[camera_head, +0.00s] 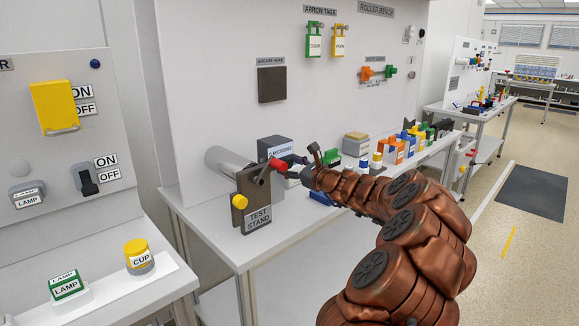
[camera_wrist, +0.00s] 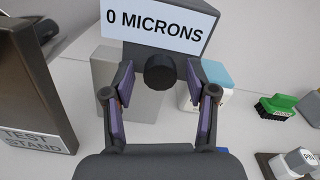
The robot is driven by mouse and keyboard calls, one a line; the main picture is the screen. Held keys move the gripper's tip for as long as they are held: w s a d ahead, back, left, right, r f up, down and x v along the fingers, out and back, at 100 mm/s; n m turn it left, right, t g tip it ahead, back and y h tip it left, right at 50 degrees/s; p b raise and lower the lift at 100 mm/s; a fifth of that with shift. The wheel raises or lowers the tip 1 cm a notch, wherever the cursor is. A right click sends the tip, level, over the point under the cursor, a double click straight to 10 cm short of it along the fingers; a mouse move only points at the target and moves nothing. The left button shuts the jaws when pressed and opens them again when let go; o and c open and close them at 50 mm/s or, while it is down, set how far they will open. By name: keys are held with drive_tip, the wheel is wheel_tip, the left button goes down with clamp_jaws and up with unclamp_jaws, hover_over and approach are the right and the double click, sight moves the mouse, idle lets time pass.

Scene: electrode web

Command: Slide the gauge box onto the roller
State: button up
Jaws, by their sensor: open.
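The gauge box (camera_wrist: 202,52) is a dark grey block with a white "0 MICRONS" label and a round black knob (camera_wrist: 159,72). In the head view the gauge box (camera_head: 273,147) stands on the bench beside the roller. My gripper (camera_wrist: 159,84) is open, with one finger on each side of the knob; I cannot tell if they touch it. In the head view my gripper (camera_head: 292,168) is small and partly hidden by my arm. The roller (camera_head: 226,160) is a grey cylinder, its near end at the test stand (camera_head: 248,188).
A red-tipped part (camera_head: 277,164) sticks out by the test stand, close to my gripper. Several coloured blocks (camera_head: 395,147) line the bench to the right. In the wrist view a green brush-like item (camera_wrist: 276,104) lies right of my gripper. A dark square (camera_head: 272,84) hangs on the wall behind.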

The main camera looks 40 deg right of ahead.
clamp_jaws()
idle(0.6)
